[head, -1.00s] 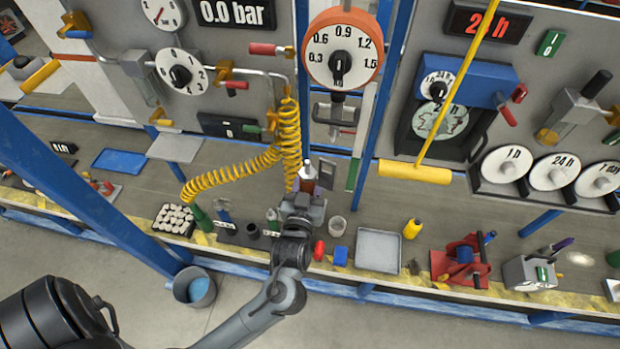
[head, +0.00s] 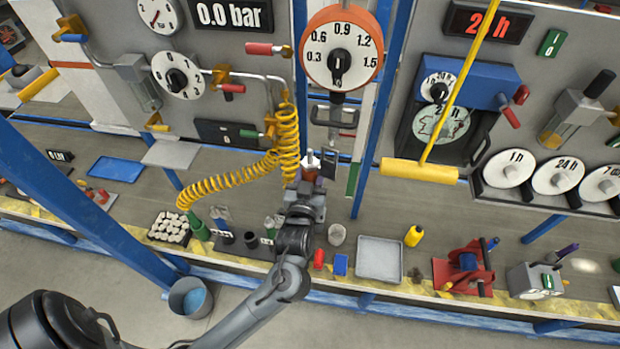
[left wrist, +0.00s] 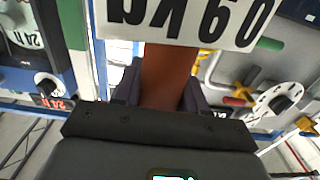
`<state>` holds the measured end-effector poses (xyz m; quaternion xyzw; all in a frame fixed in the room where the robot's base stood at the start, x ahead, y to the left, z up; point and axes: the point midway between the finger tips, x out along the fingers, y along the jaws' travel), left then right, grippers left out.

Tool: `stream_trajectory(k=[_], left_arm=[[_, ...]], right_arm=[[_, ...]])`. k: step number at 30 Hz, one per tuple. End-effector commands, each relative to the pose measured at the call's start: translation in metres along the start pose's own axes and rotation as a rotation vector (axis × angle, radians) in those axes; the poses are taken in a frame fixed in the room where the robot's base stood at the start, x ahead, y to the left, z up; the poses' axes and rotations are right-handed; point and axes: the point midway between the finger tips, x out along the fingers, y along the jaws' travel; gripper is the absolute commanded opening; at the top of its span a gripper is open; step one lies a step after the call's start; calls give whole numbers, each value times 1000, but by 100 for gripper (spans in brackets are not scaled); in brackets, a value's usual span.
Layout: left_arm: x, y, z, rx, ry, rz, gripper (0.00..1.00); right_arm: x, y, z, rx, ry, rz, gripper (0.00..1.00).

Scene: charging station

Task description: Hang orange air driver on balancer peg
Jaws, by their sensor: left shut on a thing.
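The orange air driver (left wrist: 168,72) is between the two fingers of my left gripper (left wrist: 163,92) in the left wrist view. A white tag reading 0.9 kg (left wrist: 190,22) shows upside down across it. In the head view my left gripper (head: 308,182) is shut on the driver (head: 309,174), which is small and mostly hidden there. The balancer (head: 341,50) is a round dial with an orange rim. A grey bracket (head: 334,115) hangs below it, above and right of the driver, with a visible gap. I cannot make out the peg clearly. My right gripper is not in view.
A coiled yellow hose (head: 287,140) hangs just left of my gripper. A blue upright post (head: 378,110) stands to the right. The bench below holds a grey tray (head: 380,258), a yellow bottle (head: 413,236) and a metal cup (head: 337,234).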

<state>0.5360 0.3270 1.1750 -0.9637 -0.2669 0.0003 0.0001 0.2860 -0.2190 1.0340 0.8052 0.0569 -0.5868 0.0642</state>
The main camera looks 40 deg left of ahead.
Motion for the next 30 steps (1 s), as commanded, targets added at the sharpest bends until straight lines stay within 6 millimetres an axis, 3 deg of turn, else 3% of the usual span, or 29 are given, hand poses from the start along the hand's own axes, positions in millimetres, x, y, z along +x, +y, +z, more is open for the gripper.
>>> stream_trajectory(k=[21, 30], left_arm=[[38, 0, 1, -3, 7, 1, 0], [48, 0, 6, -2, 6, 0, 0]], right_arm=[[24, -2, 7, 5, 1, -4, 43], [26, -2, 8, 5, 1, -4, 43]])
